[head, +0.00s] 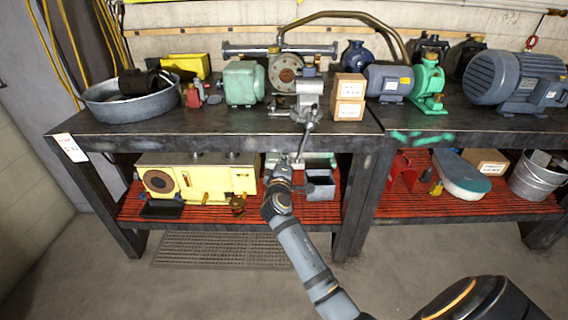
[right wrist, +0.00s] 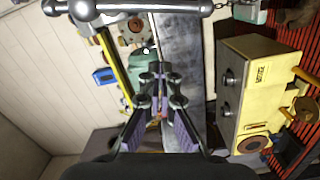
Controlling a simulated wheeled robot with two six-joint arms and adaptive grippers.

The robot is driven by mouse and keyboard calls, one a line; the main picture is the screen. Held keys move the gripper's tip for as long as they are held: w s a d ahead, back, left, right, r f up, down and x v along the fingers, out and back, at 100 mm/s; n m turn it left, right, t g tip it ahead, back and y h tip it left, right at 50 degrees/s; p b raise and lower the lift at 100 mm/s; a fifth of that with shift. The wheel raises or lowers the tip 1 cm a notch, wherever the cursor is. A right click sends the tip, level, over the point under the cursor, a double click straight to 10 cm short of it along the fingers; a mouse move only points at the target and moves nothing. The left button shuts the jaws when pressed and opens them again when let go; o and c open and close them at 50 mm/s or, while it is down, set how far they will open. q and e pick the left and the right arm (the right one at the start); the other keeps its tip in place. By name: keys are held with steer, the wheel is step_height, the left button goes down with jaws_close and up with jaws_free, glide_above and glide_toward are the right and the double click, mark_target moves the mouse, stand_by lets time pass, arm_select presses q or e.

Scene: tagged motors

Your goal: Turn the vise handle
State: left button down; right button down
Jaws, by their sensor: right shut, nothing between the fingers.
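The grey vise (head: 309,95) is mounted at the front edge of the workbench, with its handle (head: 305,138) hanging down in front at a slant. My right gripper (head: 284,160) is shut and empty, just left of the handle's lower end and below the bench top. In the right wrist view the shut fingertips (right wrist: 160,72) are in the middle. A metal bar with a ball end, which looks like the vise handle (right wrist: 140,7), crosses the top of that view, apart from the fingertips. My left gripper is not in view.
A yellow machine (head: 195,180) stands on the red lower shelf. The floor in front is clear.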

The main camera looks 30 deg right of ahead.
mark_target(302, 151)
steer(key=w+d+f, duration=0.1)
steer(key=d, duration=0.5)
steer(key=shift+w+p, duration=0.4)
steer(key=shift+a, duration=0.1)
steer(key=d+n, duration=0.1)
steer(key=s+d+f+n, duration=0.1)
steer(key=n, duration=0.1)
steer(key=shift+s+p, duration=0.15)
steer(key=shift+p, duration=0.2)
